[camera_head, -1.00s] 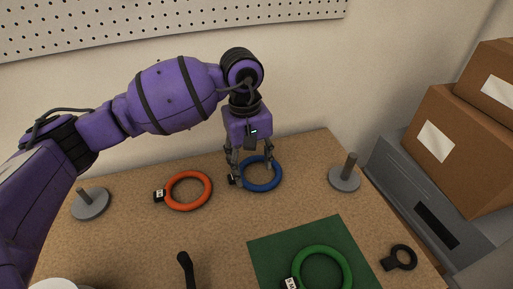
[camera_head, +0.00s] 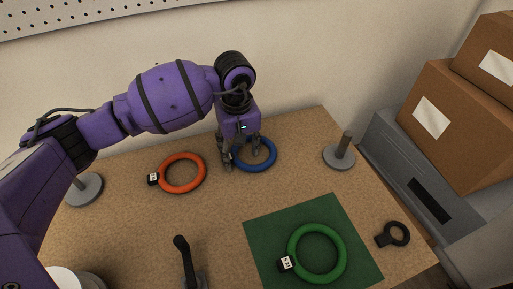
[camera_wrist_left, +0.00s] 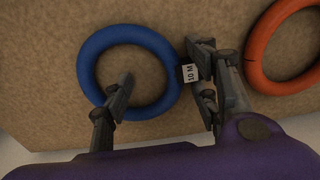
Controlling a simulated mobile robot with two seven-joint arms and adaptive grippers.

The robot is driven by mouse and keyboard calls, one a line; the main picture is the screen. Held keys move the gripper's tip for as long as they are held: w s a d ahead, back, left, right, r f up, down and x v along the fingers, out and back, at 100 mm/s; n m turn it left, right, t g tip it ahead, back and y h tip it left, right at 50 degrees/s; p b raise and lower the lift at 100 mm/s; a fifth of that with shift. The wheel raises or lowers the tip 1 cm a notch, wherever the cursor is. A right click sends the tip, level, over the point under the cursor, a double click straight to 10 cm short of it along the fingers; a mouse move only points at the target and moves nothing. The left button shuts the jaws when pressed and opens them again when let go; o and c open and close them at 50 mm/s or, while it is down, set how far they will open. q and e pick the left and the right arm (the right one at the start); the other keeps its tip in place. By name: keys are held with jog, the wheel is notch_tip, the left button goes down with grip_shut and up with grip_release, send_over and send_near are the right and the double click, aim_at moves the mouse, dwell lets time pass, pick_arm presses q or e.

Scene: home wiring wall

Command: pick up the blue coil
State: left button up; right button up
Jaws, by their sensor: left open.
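The blue coil (camera_head: 268,163) lies flat on the tabletop under my left gripper. My left gripper (camera_head: 241,163) is open and points down at the coil's left side. In the left wrist view, the blue coil (camera_wrist_left: 98,47) shows as a ring with a "10 M" tag (camera_wrist_left: 190,73) at its right edge. There, the open left gripper (camera_wrist_left: 160,78) has one finger over the inside of the ring and the other beside the tag, with the ring's tag side between them. Whether the fingers touch the coil cannot be told. My right gripper is not in view.
An orange coil (camera_head: 163,186) lies to the left. A green coil (camera_head: 342,262) lies on a green mat (camera_head: 262,230). A black ring-ended item (camera_head: 399,234) lies at right. The wall is close behind; the middle table is free.

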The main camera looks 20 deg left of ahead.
pick_arm(q)
grip_shut()
jog(key=shift+r, duration=0.1)
dwell(0.5)
